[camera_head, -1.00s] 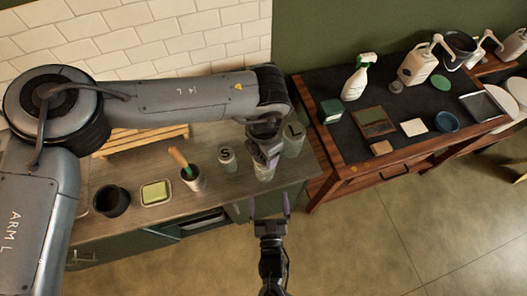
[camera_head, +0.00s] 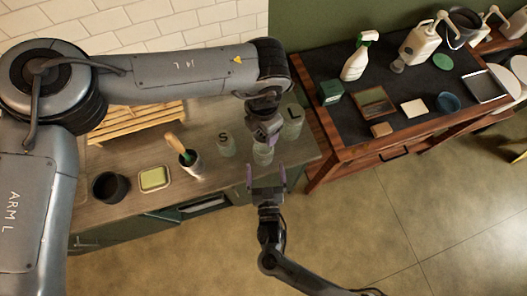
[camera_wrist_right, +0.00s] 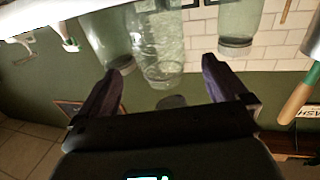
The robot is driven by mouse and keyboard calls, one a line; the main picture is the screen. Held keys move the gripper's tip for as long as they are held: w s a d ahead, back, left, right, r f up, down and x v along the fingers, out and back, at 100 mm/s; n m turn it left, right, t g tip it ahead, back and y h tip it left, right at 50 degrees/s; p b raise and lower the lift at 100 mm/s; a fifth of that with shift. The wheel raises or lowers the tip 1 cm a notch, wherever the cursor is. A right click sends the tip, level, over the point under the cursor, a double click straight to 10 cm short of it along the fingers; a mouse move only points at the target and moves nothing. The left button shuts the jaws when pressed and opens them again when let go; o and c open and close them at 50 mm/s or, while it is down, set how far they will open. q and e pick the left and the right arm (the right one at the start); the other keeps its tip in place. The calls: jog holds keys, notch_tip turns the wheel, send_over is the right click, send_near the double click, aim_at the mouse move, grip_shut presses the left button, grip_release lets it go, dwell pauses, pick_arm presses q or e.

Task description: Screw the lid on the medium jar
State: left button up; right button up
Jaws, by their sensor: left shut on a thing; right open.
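The medium jar (camera_head: 262,155) is clear glass and stands near the counter's front edge, between the jar marked S (camera_head: 226,146) and the jar marked L (camera_head: 291,121). My left gripper (camera_head: 268,138) is over it from above, shut; its fingers partly hide the jar's top. The dark round lid (camera_wrist_right: 172,101) seems to be at the jar's open end in the right wrist view, where the jar (camera_wrist_right: 160,50) hangs inverted. Whether lid and jar touch is unclear. My right gripper (camera_head: 267,178) is open and empty, its two purple fingers pointing at the medium jar from the front.
A dark cup (camera_head: 110,187), a green sponge on a dish (camera_head: 154,178) and a pot with a wooden-handled brush (camera_head: 190,162) stand left on the counter. A wooden rack (camera_head: 137,122) is behind. A dark-topped table (camera_head: 350,118) with bottles stands right.

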send_over(264, 151)
jog(key=shift+s+a, duration=0.2)
dwell(0.4)
jog(key=c, duration=1.4)
pick_arm(q)
jog(key=shift+f, duration=2.5)
